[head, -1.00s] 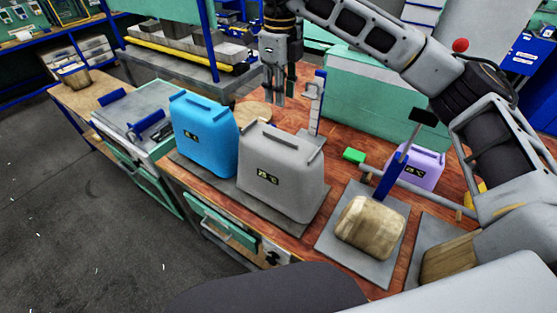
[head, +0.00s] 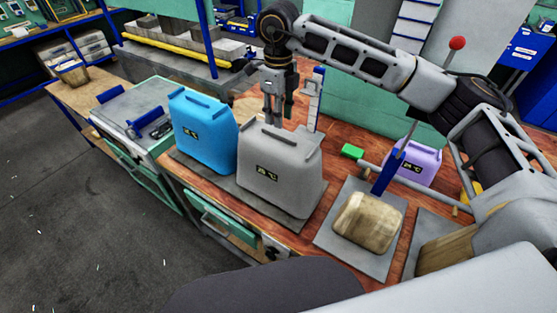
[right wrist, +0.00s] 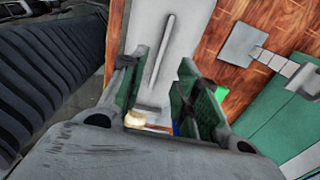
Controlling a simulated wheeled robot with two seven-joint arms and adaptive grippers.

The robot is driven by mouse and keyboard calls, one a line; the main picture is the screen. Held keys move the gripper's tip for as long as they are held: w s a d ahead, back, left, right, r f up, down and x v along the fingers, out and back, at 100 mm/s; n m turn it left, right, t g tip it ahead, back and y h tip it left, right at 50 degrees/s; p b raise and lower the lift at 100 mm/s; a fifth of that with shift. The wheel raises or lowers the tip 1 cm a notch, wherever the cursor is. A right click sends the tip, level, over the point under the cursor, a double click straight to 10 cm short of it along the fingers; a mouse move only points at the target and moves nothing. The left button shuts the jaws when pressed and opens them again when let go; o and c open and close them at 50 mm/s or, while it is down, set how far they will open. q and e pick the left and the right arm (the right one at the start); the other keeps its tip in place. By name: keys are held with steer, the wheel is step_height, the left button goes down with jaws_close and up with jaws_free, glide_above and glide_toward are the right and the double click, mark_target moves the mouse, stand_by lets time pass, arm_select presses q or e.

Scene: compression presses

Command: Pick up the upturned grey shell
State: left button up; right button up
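The grey shell (head: 280,172) stands on a grey plate beside a blue shell (head: 203,135) in the head view. It has a ridge along its top and a small dark label on its front. My right gripper (head: 273,118) points down just behind the shell's top edge in the head view. In the right wrist view its two green-lined fingers (right wrist: 168,85) are apart. The grey shell (right wrist: 180,22) and its long ridge show beyond and between them. I cannot tell whether the fingers touch it. My left gripper is not in view.
A wooden block (head: 367,222) sits on a plate at the right, below a blue post. A purple shell (head: 418,165) and a green block (head: 352,152) stand behind it. A white upright stand (head: 315,105) rises close to the right of my gripper.

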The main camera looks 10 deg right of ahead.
mark_target(279, 134)
steer(key=shift+f, duration=0.55)
steer(key=shift+f, duration=0.1)
steer(key=shift+f+p, duration=0.75)
steer(key=shift+f, duration=1.75)
jaws_close()
